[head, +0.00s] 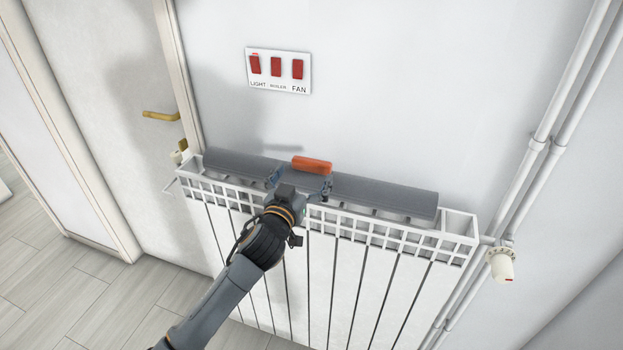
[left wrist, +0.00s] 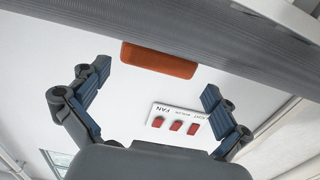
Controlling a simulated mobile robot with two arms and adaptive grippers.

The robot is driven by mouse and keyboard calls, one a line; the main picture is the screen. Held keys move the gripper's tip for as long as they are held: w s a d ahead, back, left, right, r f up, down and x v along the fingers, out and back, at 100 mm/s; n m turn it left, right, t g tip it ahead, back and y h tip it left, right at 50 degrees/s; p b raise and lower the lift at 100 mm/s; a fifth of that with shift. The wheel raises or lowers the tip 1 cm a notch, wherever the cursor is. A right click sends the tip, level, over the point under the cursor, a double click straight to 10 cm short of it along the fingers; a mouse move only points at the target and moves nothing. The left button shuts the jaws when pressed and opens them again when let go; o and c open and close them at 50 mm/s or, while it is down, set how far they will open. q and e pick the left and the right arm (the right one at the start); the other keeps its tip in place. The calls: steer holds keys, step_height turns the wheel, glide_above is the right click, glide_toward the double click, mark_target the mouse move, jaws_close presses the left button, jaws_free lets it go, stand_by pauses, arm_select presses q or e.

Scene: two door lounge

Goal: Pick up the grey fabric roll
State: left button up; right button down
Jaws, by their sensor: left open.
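The grey fabric roll (head: 385,193) is a long dark grey cylinder lying lengthwise along the top of a white radiator (head: 345,290), against the wall. My left gripper (head: 299,183) is open, with its fingers spread at the middle of the roll; the gripper hides part of the roll. In the left wrist view the roll (left wrist: 190,32) crosses the top of the picture beyond the fingertips and is not between the fingers. Whether the fingers touch it I cannot tell. My right gripper is not in view.
An orange block (head: 312,164) sits at the roll's middle, on or behind it; I cannot tell which. A door with a brass handle (head: 161,116) is left, white pipes (head: 537,145) and a valve (head: 501,264) right.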

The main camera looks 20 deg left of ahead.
mark_target(310, 165)
arm_select(q)
steer(key=w, duration=0.1)
steer(key=w+p, duration=0.1)
steer(key=w, duration=0.2)
steer(key=shift+w+d+r+p, duration=0.1)
steer(key=shift+d+r+p, duration=0.1)
steer(key=shift+r+p, duration=0.1)
steer(key=shift+w+f, duration=0.1)
steer(key=shift+w, duration=0.3)
steer(key=c, duration=1.3)
steer(key=shift+c, duration=0.8)
